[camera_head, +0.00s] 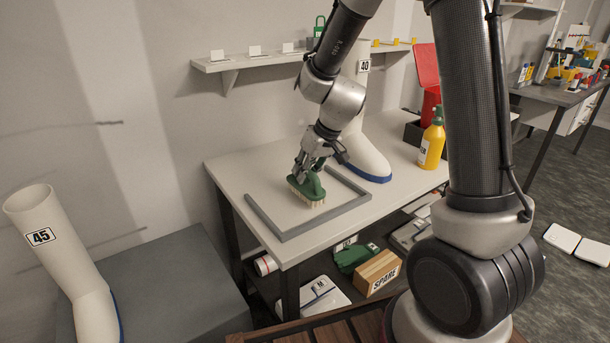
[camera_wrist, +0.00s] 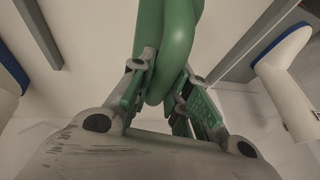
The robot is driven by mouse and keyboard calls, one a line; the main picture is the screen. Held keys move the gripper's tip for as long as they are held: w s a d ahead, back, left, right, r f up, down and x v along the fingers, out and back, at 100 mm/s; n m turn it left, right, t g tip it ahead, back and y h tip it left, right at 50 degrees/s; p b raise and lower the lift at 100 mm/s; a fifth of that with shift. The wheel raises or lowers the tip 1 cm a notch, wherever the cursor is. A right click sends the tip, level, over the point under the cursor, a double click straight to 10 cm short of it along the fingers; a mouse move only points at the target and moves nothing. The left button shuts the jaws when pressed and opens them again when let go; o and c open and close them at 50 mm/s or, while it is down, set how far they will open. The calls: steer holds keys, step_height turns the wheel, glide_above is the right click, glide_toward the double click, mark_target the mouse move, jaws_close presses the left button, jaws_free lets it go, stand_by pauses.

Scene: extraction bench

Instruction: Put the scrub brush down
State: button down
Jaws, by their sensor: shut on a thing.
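The scrub brush (camera_head: 307,192) has a green body and handle and pale bristles that point down. It is over the light bench top (camera_head: 300,232), inside the grey raised frame (camera_head: 331,217). I cannot tell whether its bristles touch the surface. My gripper (camera_head: 312,165) is above it, shut on its handle. In the wrist view the green handle of the scrub brush (camera_wrist: 166,50) runs between the two fingers of my gripper (camera_wrist: 168,95). The fingers hide part of the handle.
A white boot form marked 40 (camera_head: 369,157) stands behind the frame, near the brush. A yellow spray bottle (camera_head: 432,145) and a dark box (camera_head: 413,134) are at the bench's right. A shelf (camera_head: 262,60) is on the wall. A form marked 45 (camera_head: 62,255) is at left.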

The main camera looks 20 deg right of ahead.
steer(key=shift+f, duration=0.6)
steer(key=c, duration=1.3)
jaws_free()
steer(key=shift+f, duration=0.1)
steer(key=shift+c, duration=0.2)
steer(key=v, duration=1.2)
steer(key=s+d+r+m+h, duration=0.1)
steer(key=s+d+r, duration=0.1)
steer(key=s+d, duration=0.2)
steer(key=s+d+r+m+h, duration=0.1)
steer(key=s+d+r, duration=0.2)
steer(key=s, duration=0.8)
steer(key=s+d+r+m+h, duration=0.1)
steer(key=s+d+r, duration=0.2)
steer(key=s, duration=0.5)
steer(key=shift+s+d+r+t, duration=0.15)
steer(key=shift+s+d+t, duration=0.15)
steer(key=shift+d, duration=0.5)
